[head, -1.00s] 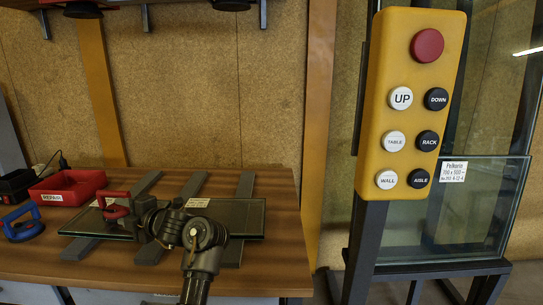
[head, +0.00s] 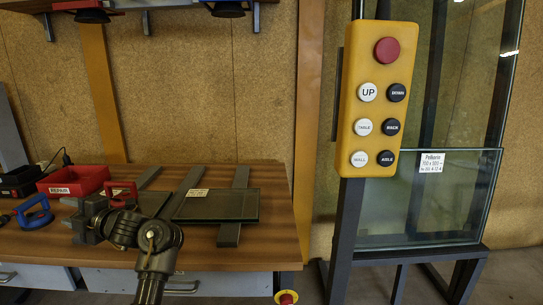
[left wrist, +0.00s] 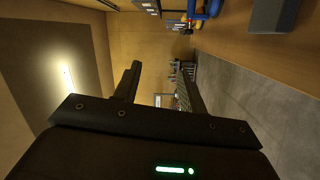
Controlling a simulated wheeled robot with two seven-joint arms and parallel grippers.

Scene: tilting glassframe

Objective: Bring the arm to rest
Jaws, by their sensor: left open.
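My left arm comes up from the bottom of the head view, over the table (head: 270,200). My right gripper is not in view.
A red suction lifter (head: 122,188), a blue one (head: 33,214) and a red bin (head: 75,180) are nearby. A yellow button panel (head: 378,100) stands before a glass rack (head: 420,251).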

